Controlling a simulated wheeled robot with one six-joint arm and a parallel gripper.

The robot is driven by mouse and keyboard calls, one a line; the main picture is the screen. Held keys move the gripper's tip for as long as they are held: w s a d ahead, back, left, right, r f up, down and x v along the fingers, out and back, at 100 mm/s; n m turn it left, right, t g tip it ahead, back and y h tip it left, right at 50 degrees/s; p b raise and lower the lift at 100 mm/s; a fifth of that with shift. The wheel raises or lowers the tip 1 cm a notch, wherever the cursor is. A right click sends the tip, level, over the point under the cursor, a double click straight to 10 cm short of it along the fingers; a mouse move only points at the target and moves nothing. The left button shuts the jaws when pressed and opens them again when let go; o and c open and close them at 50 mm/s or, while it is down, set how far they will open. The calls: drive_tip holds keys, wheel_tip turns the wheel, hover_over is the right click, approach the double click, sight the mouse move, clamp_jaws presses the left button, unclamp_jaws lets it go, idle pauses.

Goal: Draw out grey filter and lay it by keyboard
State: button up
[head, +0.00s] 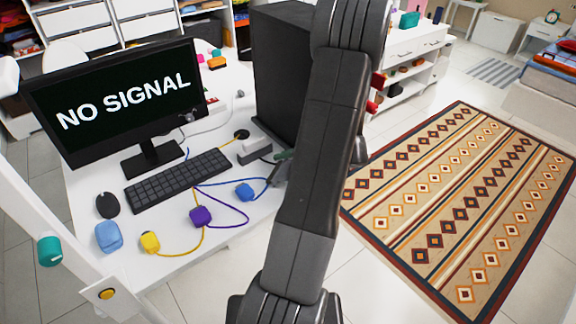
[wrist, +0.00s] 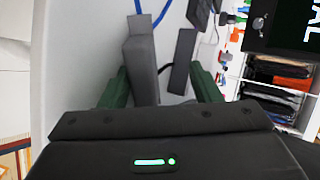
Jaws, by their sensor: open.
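My gripper (wrist: 159,72) is open, with its green fingers apart. In the wrist view a grey block (wrist: 140,62) and a thin darker grey slab (wrist: 182,60) stand between or just beyond the fingers. I cannot tell which is the filter, or whether a finger touches either. In the head view my arm hides most of the gripper; a green finger shows beside a grey piece (head: 278,172) on the white desk. The black keyboard (head: 178,178) lies in front of the monitor, left of the gripper.
A black computer tower (head: 280,60) stands behind my arm. The monitor (head: 120,100) reads NO SIGNAL.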

drive_tip(key=shift+s, duration=0.1)
drive_tip(key=s+d+r+p, duration=0.1)
drive_tip(key=d+r+p, duration=0.1)
drive_tip(key=r, duration=0.5)
drive_tip(key=shift+s+d+p, duration=0.15)
drive_tip(key=shift+d+p, duration=0.2)
drive_tip(key=shift+d, duration=0.25)
drive_tip(key=shift+f, duration=0.1)
drive_tip(key=shift+w+a+f+b, duration=0.15)
drive_tip(key=shift+a+f+b, duration=0.15)
drive_tip(key=shift+f, duration=0.4)
drive_tip(key=shift+w+a+f+b, duration=0.15)
drive_tip(key=shift+a+f+b, duration=0.2)
drive_tip(key=shift+f, duration=0.35)
drive_tip(key=shift+w+a+f+b, duration=0.15)
drive_tip(key=shift+a+f+b, duration=0.15)
drive_tip(key=shift+f, duration=0.4)
drive_tip(key=shift+r, duration=0.1)
